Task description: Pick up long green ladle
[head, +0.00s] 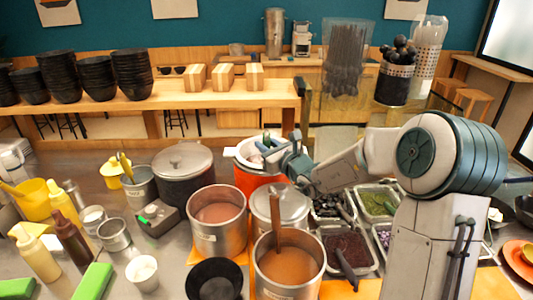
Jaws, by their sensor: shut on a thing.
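My gripper (268,148) reaches in from the right over the orange pot (245,180) with a pale rim or lid, behind the lidded steel pot. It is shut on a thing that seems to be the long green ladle. The ladle's outline cannot be told clearly from the gripper and wrist in this view. Its lower part is hidden, and I cannot tell whether it is clear of the orange pot.
Steel pots of brownish liquid (216,243) and (289,292) stand in front; the nearer holds a brown-handled utensil (277,226). A lidded steel pot (278,203) and topping trays (349,249) are close by. Squeeze bottles (37,258) crowd the left.

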